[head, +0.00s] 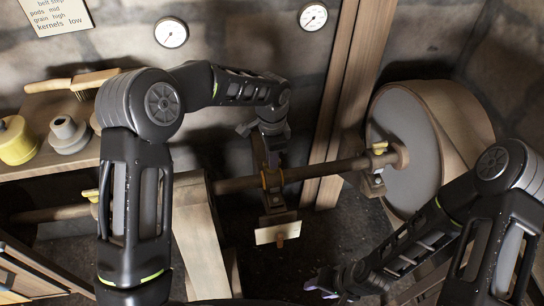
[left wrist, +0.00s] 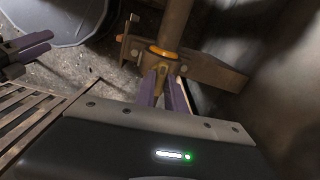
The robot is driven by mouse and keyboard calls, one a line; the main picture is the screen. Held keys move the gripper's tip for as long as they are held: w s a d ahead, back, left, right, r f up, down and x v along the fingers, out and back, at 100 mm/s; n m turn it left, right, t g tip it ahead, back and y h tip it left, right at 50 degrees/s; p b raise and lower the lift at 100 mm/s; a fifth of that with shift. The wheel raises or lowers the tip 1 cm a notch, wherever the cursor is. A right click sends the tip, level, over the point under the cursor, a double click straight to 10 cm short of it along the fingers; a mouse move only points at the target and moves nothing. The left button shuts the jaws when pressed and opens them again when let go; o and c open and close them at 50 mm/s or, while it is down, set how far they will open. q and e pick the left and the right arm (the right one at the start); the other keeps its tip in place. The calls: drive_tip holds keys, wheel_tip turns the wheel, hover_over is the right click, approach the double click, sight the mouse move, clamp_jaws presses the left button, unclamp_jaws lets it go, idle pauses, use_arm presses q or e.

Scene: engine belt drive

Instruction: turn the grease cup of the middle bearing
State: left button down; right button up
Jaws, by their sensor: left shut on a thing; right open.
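The middle bearing (head: 272,181) sits on the long shaft (head: 325,168) in the centre of the head view, with an orange ring around the shaft. In the left wrist view the bearing (left wrist: 205,68) shows close up. My left gripper (head: 273,160) is above it, pointing down. Its purple fingers (left wrist: 164,92) are shut on the small brass grease cup (left wrist: 160,74) beside the orange ring. In the head view the cup is hidden by the gripper. My right gripper (head: 325,284) is low at the bottom, open and empty, apart from the shaft.
A shelf (head: 40,165) at left holds a brush and pots. A pale plate (head: 278,233) hangs below the middle bearing. Gauges are on the wall.

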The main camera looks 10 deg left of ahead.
use_arm(q)
drive_tip(key=shift+m, duration=0.5)
drive_tip(key=c, duration=1.4)
unclamp_jaws()
drive_tip(key=shift+r, duration=0.1)
wheel_tip(320, 180, up, 8)
drive_tip(key=shift+f, duration=0.15)
